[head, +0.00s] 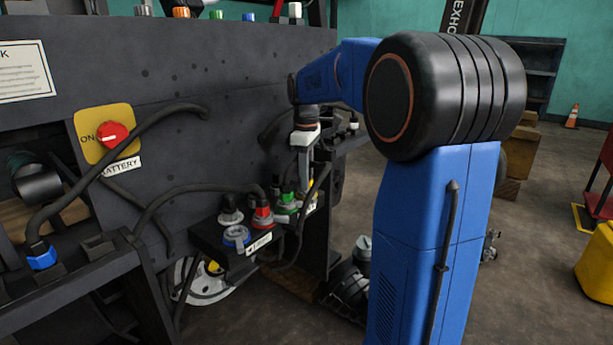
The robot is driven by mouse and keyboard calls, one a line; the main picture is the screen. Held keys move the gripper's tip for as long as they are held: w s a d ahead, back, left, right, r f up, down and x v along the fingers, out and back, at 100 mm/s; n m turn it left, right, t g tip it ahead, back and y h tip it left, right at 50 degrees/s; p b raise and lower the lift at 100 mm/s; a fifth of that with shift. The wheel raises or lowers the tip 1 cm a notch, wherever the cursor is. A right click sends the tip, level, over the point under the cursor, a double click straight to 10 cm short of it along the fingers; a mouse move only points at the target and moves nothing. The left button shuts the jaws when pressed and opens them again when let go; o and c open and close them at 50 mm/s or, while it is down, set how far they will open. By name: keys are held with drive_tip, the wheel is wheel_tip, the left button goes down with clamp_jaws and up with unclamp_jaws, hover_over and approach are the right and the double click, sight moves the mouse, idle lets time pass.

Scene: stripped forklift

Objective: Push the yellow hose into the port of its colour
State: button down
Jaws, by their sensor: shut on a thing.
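My gripper (304,186) points down over the right end of a small black bracket (215,250) on the forklift's side. Its fingers are shut on a thin piece with a yellow streak, the yellow hose (318,182), close above the fittings. The fingers and neighbouring fittings hide most of its end, so I cannot tell whether it touches a port. I cannot make out a yellow port clearly.
Dark hoses (170,197) loop around the bracket. A red battery switch (112,135) is on the forklift panel at left, with a blue-ended cable (41,256) below. Floor at right is mostly clear; a yellow container (596,262) stands there.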

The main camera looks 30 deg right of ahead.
drive_tip(key=c, duration=1.3)
unclamp_jaws()
drive_tip(key=shift+c, duration=0.2)
wheel_tip(320, 180, up, 17)
drive_tip(key=shift+r, duration=0.2)
drive_tip(key=shift+s+a, duration=0.1)
drive_tip(key=shift+a, duration=0.05)
